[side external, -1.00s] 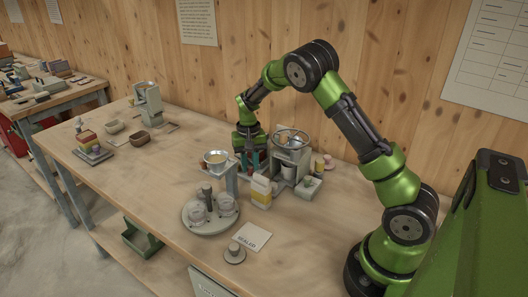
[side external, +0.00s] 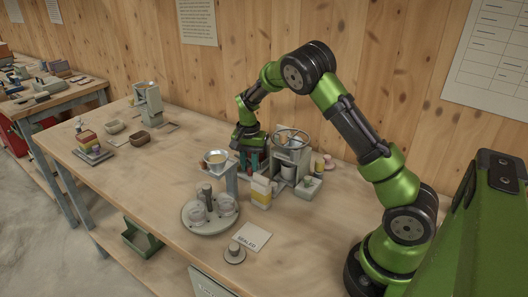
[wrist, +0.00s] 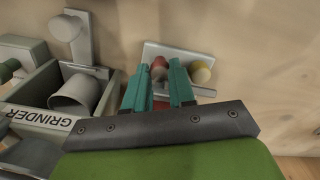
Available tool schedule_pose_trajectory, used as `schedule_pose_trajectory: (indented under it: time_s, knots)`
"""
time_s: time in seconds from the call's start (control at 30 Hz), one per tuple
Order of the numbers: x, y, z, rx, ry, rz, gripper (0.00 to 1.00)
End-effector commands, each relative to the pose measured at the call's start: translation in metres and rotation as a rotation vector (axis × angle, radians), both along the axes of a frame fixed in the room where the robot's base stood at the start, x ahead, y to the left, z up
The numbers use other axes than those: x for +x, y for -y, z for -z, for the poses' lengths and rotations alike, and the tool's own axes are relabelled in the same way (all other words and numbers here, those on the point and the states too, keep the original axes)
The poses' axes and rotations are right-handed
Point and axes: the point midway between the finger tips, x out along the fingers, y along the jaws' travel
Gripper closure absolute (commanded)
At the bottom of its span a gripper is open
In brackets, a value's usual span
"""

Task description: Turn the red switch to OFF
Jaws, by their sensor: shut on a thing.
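The red switch (wrist: 159,70) is a small round-topped red knob on a pale plate (wrist: 152,50), seen at the upper middle of the wrist view. My gripper (wrist: 158,66) has a teal finger on each side of it and is shut on it. The fingers partly hide the switch, and its ON or OFF position cannot be read. In the side view my gripper (side external: 254,160) points down behind the metal bowl stand and left of the grinder, and the switch cannot be made out there.
A yellow knob (wrist: 200,72) sits on the same plate, close to the right finger. The grinder (wrist: 50,118) with its cup (wrist: 75,93) stands to the left in the wrist view. A metal bowl (side external: 216,157) and a yellow-white carton (side external: 261,190) stand in front of my gripper in the side view.

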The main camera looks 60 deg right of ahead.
Motion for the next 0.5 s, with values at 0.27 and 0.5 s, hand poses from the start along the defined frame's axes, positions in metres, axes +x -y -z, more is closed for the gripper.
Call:
schedule_pose_trajectory:
  time_s: [0.27,0.5]
  knots:
    - [0.0007,0.0004,-0.0020,0.001,0.004,0.004,0.71]
    - [0.0003,0.0002,-0.0010,0.001,0.002,0.001,0.50]
